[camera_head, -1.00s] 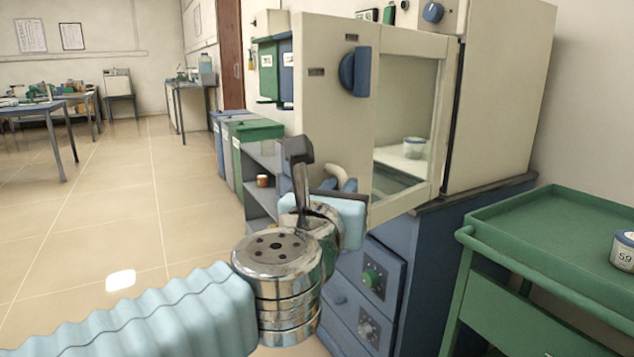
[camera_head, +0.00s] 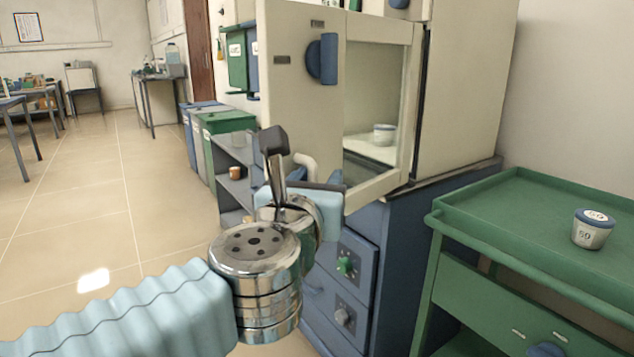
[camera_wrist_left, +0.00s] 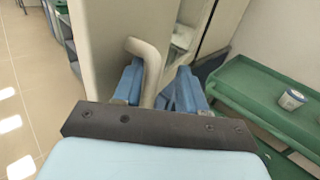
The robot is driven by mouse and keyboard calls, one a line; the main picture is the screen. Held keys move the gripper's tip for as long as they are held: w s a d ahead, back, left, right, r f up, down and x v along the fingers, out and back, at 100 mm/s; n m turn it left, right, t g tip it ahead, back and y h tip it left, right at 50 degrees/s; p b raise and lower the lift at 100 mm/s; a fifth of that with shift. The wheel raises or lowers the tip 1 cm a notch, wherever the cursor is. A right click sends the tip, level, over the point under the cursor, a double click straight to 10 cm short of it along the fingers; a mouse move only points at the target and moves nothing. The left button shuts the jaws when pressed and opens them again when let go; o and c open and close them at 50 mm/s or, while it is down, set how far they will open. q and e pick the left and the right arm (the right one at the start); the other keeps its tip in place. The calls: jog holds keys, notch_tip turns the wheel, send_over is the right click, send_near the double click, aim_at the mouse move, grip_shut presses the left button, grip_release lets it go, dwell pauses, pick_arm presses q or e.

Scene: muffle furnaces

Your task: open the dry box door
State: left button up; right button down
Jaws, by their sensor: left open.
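The dry box is the cream cabinet (camera_head: 467,95) on a blue base. Its front has a pale panel with a blue knob (camera_head: 322,60) and a clear pane (camera_head: 378,85), behind which a small jar (camera_head: 384,134) stands. A pale curved handle (camera_head: 308,163) sticks out low on the panel. My left gripper (camera_head: 300,180) is at this handle, partly hidden by its own wrist. In the left wrist view, the open blue fingers (camera_wrist_left: 157,88) stand either side of the handle (camera_wrist_left: 150,62). Contact is unclear. My right gripper is out of view.
A green cart (camera_head: 480,222) stands at the right with a lidded jar (camera_head: 592,229) on it. Blue drawers with knobs (camera_head: 345,275) are below the dry box. Green and blue bins (camera_head: 222,122) and a shelf stand behind. The tiled floor at the left is clear.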

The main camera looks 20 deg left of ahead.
pick_arm(q)
jog(key=s+d+p, duration=0.1)
jog(key=s+d, duration=0.1)
jog(key=s, duration=1.1)
jog(key=shift+s+d+p, duration=0.25)
jog(key=shift+d+p, duration=0.1)
